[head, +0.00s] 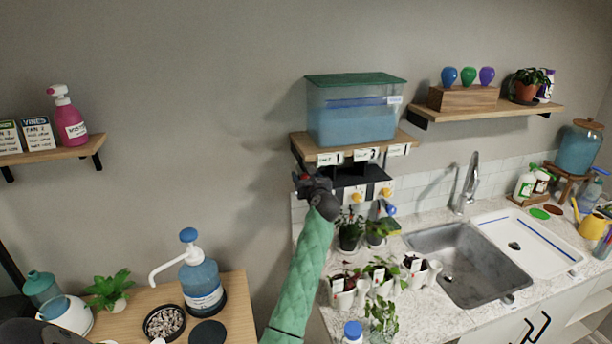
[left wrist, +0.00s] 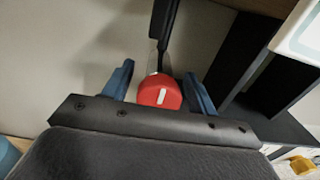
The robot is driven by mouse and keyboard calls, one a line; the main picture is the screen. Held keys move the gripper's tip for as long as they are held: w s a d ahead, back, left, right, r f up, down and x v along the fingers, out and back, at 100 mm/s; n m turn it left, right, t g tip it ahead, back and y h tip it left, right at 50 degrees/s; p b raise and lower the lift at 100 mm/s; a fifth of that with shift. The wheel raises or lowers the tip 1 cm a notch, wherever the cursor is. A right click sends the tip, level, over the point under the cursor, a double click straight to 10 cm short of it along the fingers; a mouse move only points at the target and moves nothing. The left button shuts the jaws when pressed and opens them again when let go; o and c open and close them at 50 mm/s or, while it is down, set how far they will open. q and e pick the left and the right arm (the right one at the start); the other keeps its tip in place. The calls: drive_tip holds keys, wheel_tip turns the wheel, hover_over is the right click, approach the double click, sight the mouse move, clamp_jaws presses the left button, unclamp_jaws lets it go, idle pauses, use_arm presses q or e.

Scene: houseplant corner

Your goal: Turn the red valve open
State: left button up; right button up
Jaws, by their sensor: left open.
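The red valve (left wrist: 160,91) shows in the left wrist view as a round red knob with a white mark on its face. My left gripper (left wrist: 160,85) is open, with one blue fingertip on each side of the knob. A small gap seems to show beside the knob, and I cannot tell whether either finger touches it. In the head view my left gripper (head: 306,180) is at the wall below the left end of the tank shelf, and it mostly hides the valve.
A blue water tank (head: 350,125) stands on the shelf just above the gripper. Potted plants (head: 349,230) stand below on the counter, near my forearm.

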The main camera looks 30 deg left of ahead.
use_arm(q)
drive_tip(key=c, duration=1)
drive_tip(key=shift+o, duration=0.2)
drive_tip(key=shift+m, duration=0.3)
drive_tip(key=m, duration=0.2)
drive_tip(key=shift+m, duration=0.3)
drive_tip(key=m, duration=0.5)
drive_tip(key=shift+w, duration=0.1)
drive_tip(key=m, duration=0.5)
drive_tip(key=shift+d, duration=0.1)
drive_tip(key=m, duration=0.4)
drive_tip(key=shift+f+m, duration=0.15)
drive_tip(key=shift+m, duration=0.15)
